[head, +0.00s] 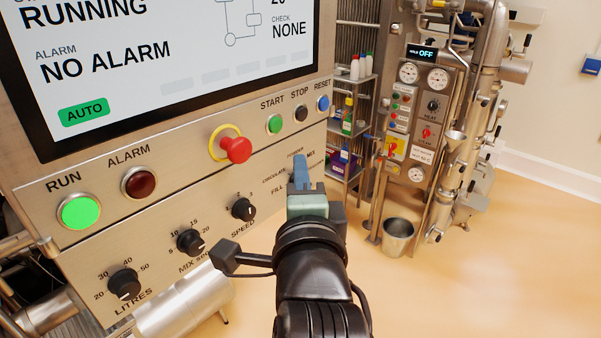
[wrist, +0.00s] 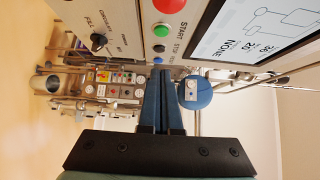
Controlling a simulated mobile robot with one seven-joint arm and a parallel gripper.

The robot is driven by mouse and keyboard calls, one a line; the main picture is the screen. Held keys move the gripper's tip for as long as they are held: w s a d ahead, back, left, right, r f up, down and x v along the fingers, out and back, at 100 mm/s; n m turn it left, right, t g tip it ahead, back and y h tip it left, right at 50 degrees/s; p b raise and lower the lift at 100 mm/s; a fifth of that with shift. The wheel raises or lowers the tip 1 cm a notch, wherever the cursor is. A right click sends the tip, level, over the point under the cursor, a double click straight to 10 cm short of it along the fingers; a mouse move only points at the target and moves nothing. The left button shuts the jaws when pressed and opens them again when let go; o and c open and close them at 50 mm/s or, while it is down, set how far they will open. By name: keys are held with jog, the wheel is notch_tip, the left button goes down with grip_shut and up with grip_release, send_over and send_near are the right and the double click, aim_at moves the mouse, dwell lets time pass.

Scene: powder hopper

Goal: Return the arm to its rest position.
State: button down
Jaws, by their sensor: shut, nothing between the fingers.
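My gripper (head: 302,172) is in front of the lower right part of the control panel (head: 190,205) in the head view. Its blue fingers are together with nothing between them; they also show shut in the wrist view (wrist: 162,72). The fingers overlap the area of the FILL, CIRCULATE and MIX labels in the head view, and the selector knob there is hidden. The wrist view shows that selector knob (wrist: 98,41), apart from the fingers. I cannot tell exactly how far the fingertips are from the panel.
The screen (head: 180,50) reads RUNNING and NO ALARM. The RUN lamp (head: 78,212) glows green. A red stop button (head: 236,150) sticks out from the panel. A shelf of bottles (head: 352,90), piped equipment (head: 425,120) and a metal bucket (head: 398,236) stand behind. Floor at right is clear.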

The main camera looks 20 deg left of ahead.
jog(key=shift+s+d, duration=0.1)
jog(key=shift+d, duration=0.05)
dwell(0.3)
jog(key=shift+r, duration=0.1)
jog(key=s+d+r+n+t+h+b, duration=0.1)
jog(key=s+d+r+n+t+h, duration=0.2)
jog(key=r, duration=0.9)
jog(key=s+d+r+n+t+h, duration=0.4)
jog(key=s+d+r+n+t, duration=0.4)
jog(key=d+r, duration=0.4)
jog(key=shift+s+r+n+h+b, duration=0.3)
jog(key=shift+s+n, duration=0.25)
jog(key=shift+n, duration=0.55)
jog(key=shift+d+f, duration=0.1)
dwell(1.3)
